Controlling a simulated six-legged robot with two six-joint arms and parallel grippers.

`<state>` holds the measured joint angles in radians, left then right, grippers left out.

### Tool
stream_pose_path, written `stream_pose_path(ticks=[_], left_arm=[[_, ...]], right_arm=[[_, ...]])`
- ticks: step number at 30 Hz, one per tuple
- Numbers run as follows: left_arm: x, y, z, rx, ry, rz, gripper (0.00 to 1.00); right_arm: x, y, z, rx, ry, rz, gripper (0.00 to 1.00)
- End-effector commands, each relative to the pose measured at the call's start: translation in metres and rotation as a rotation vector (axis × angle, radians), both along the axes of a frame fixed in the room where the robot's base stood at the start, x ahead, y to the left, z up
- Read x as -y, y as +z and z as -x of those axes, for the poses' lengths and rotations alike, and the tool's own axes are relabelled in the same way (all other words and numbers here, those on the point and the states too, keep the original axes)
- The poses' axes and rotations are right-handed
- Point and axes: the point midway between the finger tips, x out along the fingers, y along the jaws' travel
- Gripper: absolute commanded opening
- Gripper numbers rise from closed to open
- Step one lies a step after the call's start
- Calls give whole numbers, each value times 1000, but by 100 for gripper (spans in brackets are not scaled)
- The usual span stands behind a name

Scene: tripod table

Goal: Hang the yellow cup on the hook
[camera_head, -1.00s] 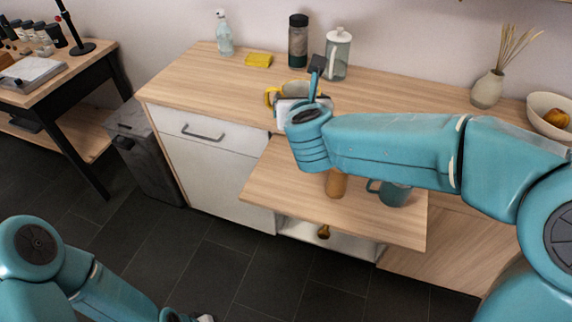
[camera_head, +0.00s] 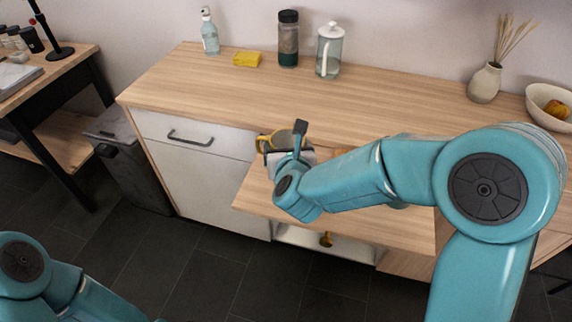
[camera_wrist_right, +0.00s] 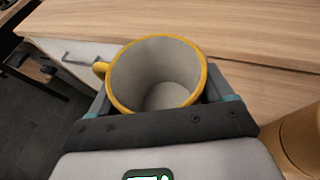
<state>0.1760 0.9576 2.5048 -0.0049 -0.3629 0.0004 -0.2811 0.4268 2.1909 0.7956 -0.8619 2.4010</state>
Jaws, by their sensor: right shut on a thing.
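The yellow cup (camera_head: 263,144) is in my right gripper (camera_head: 290,151), in front of the counter's front edge and above the pulled-out shelf. In the right wrist view the cup (camera_wrist_right: 112,94) has a yellow rim, a pale grey inside and its handle to the left. The right gripper's fingers (camera_wrist_right: 160,100) close on its two sides. The cup looks empty, its mouth towards the wrist camera. I cannot make out a hook for certain. A small brown-gold thing (camera_head: 326,240) shows under the shelf. My left arm is at the lower left, its gripper out of view.
The pulled-out shelf (camera_head: 252,198) juts out below the counter (camera_head: 390,100). A brown cylinder (camera_wrist_right: 302,138) stands close to the right of the gripper in the wrist view.

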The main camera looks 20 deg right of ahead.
Motion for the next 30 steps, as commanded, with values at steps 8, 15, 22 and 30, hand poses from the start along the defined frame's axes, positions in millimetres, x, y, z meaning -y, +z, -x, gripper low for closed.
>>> stream_pose_path(ticks=[8,15,22,30], left_arm=[[0,-6,0,0,0,0,43],[0,-6,0,0,0,0,43],[0,-10,0,0,0,0,43],[0,-10,0,0,0,0,43]], right_arm=[[0,-37,-3,-1,0,2,41],[-1,-48,-4,4,0,0,41],[-1,-51,-4,3,0,0,41],[-1,-51,-3,1,1,0,100]])
